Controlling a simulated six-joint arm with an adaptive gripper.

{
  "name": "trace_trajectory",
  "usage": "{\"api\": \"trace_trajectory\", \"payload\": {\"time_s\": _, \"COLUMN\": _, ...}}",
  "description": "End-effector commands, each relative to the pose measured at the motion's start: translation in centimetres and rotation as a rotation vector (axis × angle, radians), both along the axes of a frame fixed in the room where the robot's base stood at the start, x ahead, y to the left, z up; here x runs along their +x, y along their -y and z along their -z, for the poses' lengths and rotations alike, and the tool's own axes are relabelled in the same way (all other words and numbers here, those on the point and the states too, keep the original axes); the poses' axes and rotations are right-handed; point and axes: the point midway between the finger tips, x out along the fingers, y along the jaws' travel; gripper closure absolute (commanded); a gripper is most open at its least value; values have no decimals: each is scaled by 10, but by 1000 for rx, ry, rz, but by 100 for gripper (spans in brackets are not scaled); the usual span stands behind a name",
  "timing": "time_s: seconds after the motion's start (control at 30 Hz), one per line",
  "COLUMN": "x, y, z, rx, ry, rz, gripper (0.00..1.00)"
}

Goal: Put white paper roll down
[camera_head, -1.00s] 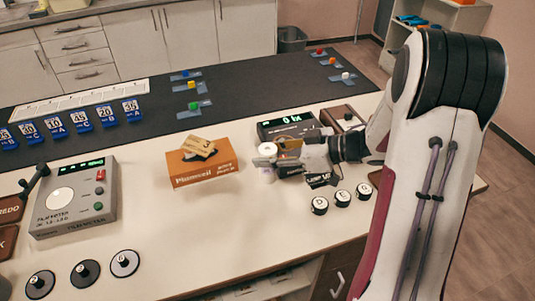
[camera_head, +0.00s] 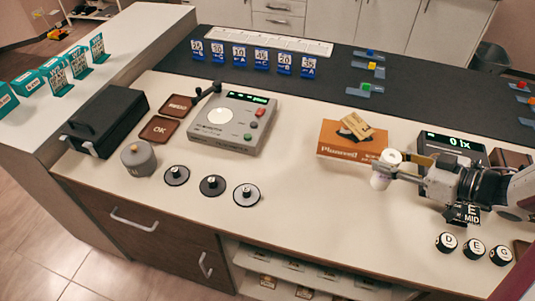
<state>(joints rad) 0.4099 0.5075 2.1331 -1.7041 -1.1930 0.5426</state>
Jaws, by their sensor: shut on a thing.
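The white paper roll (camera_head: 381,181) is a small white cylinder at the right of the head view. My gripper (camera_head: 388,170) comes in from the right and is shut on it. The roll is upright, close in front of the right end of the orange box. Whether its bottom touches the counter (camera_head: 300,195) I cannot tell. A second white, disc-like top (camera_head: 391,156) shows just behind it, partly hidden by the fingers; I cannot tell whether it is a separate thing.
The orange box (camera_head: 338,143) with tan cards stands left of my gripper. The 0 lx meter (camera_head: 452,145) is behind it, and several black knobs (camera_head: 473,248) are in front. A grey film device (camera_head: 231,121) and several discs (camera_head: 211,186) stand left. The counter's front middle is clear.

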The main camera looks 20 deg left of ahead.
Motion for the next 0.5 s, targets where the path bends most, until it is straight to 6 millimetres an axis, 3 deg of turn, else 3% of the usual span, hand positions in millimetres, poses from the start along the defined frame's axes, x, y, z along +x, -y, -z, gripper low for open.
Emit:
{"api": "trace_trajectory", "payload": {"time_s": 0.03, "x": 0, "y": -14, "z": 1, "rx": 1, "ry": 1, "rz": -28, "gripper": 93}}
{"api": "trace_trajectory", "payload": {"time_s": 0.5, "x": 1, "y": -120, "z": 6, "rx": 1, "ry": 2, "rz": -219, "gripper": 93}}
